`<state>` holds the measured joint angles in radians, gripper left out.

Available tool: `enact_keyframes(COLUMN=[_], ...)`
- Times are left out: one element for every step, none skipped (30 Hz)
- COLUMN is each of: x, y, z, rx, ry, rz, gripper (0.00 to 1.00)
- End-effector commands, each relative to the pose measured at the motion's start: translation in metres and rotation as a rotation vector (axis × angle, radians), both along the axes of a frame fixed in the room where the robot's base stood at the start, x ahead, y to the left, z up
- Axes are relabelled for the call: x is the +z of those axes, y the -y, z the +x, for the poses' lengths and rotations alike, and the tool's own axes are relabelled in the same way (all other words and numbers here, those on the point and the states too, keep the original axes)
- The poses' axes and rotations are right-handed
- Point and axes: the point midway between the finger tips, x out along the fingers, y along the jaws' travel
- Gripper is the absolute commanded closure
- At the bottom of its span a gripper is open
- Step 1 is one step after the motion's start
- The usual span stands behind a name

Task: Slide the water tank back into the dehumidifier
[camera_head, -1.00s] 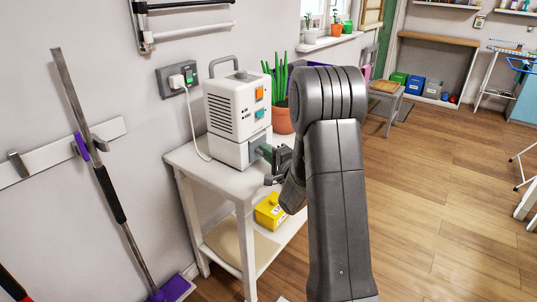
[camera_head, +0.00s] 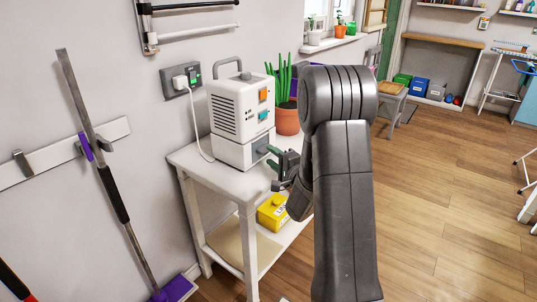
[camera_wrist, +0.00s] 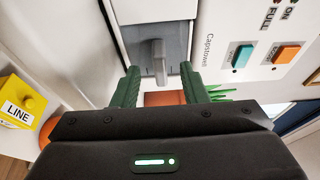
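The white dehumidifier (camera_head: 238,108) stands upright on a small white table. The water tank (camera_head: 262,149) sits low in its front, showing a grey face. In the wrist view the tank's grey face (camera_wrist: 172,33) has a raised grey handle (camera_wrist: 158,58) and lies within the white housing. I cannot tell whether the tank is fully flush. My gripper (camera_head: 274,158) is just in front of the tank. In the wrist view its green fingers (camera_wrist: 160,70) are spread apart on either side of the handle's line, with visible gaps and nothing held.
The white table (camera_head: 228,182) carries a potted plant (camera_head: 287,120) beside the dehumidifier. A yellow box (camera_head: 272,212) sits on its lower shelf. A power cord runs to the wall socket (camera_head: 187,80). Wooden floor at the right is open.

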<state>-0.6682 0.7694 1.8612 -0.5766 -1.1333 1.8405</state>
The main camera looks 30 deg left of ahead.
Motion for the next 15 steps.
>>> enact_keyframes(x=[0.0,0.0,0.0,0.0,0.001,0.0,0.0,0.0,0.0,0.0,0.0,0.0,0.0,0.0,0.0], y=[0.013,0.019,0.028,0.035,0.042,0.05,0.056,0.062,0.069,0.074,0.078,0.084,0.088,0.091,0.094], z=[-0.003,-0.006,-0.01,-0.013,-0.015,-0.019,-0.022,-0.024,-0.027,-0.029,-0.031,-0.033,-0.034,-0.036,-0.038], rx=[-0.004,-0.004,-0.003,-0.005,-0.005,-0.004,-0.004,-0.004,-0.004,-0.003,-0.003,-0.004,-0.003,-0.002,-0.002], ry=[-0.002,-0.003,-0.003,-0.003,-0.002,-0.002,-0.001,-0.001,-0.001,-0.001,-0.002,-0.002,-0.001,-0.001,-0.001], rz=[-0.001,-0.001,-0.001,-0.001,0.001,-0.001,-0.001,-0.001,-0.001,0.0,0.001,0.001,0.001,0.0,0.0], gripper=[0.6,0.6,0.6,0.6,0.6,0.6,0.6,0.6,0.6,0.6,0.6,0.6,0.6,0.6,0.6])
